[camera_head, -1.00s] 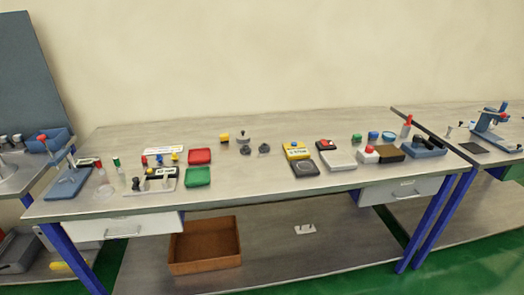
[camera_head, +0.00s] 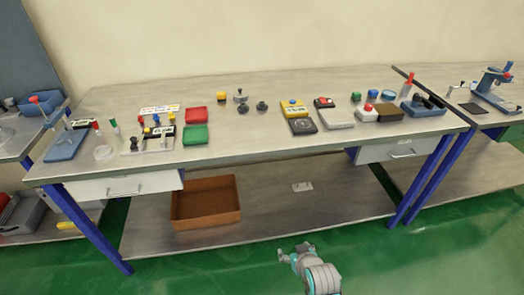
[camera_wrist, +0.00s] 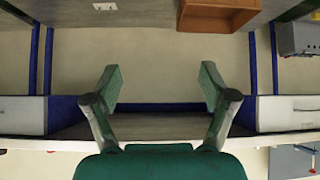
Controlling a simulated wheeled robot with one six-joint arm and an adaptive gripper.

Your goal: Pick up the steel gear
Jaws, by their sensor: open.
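Several small dark grey metal parts stand in a group on the middle of the workbench top in the head view. One is a taller stacked part (camera_head: 241,96), and two low dark parts (camera_head: 243,109) (camera_head: 262,105) sit in front of it. They are too small to tell which is the steel gear. My gripper (camera_head: 291,252) is low in front of the bench, well apart from these parts. In the wrist view my gripper (camera_wrist: 160,82) has its two fingers spread wide with nothing between them. No gear shows in the wrist view.
The workbench (camera_head: 330,150) has a clear strip along its front edge. A brown bin (camera_head: 206,220) sits on the lower shelf.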

